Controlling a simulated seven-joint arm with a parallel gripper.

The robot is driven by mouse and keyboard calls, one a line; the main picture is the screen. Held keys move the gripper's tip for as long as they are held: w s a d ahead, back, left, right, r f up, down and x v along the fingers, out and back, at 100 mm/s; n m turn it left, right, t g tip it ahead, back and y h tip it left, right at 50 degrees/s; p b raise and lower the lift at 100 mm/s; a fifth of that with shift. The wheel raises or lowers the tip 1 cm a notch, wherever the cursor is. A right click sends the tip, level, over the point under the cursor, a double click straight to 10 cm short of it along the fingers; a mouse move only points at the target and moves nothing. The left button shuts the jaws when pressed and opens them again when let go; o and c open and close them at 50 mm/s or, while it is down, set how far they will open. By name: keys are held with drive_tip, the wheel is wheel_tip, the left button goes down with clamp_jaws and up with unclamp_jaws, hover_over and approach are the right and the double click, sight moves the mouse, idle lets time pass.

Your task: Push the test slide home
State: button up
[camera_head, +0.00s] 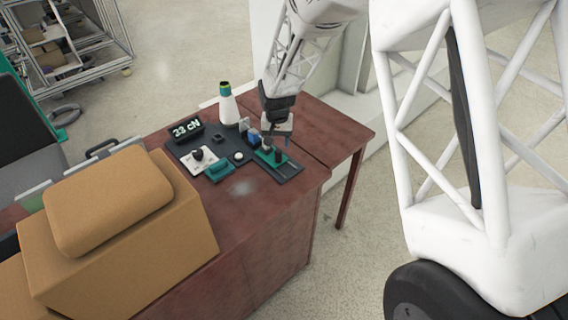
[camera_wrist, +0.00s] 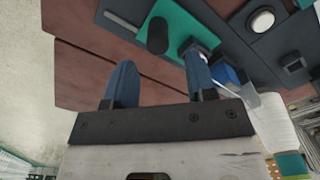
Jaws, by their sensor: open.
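The test slide is a green plate (camera_head: 268,158) with an upright black knob (camera_head: 278,154), set on a dark rail (camera_head: 289,169) at the right of the dark tester panel. My gripper (camera_head: 276,143) is above the slide, fingers pointing down, open and empty. In the wrist view the two blue fingers (camera_wrist: 160,59) are spread apart; the black knob (camera_wrist: 157,36) appears between and beyond their tips. The green plate (camera_wrist: 185,30) shows behind it, with bare rail (camera_wrist: 122,23) to its left. I cannot tell whether a finger touches the slide.
A blue block (camera_head: 254,136) stands close to the slide's back end. The panel has a display reading 23 cN (camera_head: 186,128), a white plate with a black dial (camera_head: 197,159), a green block (camera_head: 219,171) and a white button (camera_head: 239,157). A yarn cone (camera_head: 228,106) stands behind.

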drive_tip(key=shift+r, duration=1.65)
drive_tip(key=shift+r, duration=0.15)
wheel_tip(320, 180, up, 8)
drive_tip(key=shift+f, duration=0.25)
drive_tip(key=shift+r, duration=0.1)
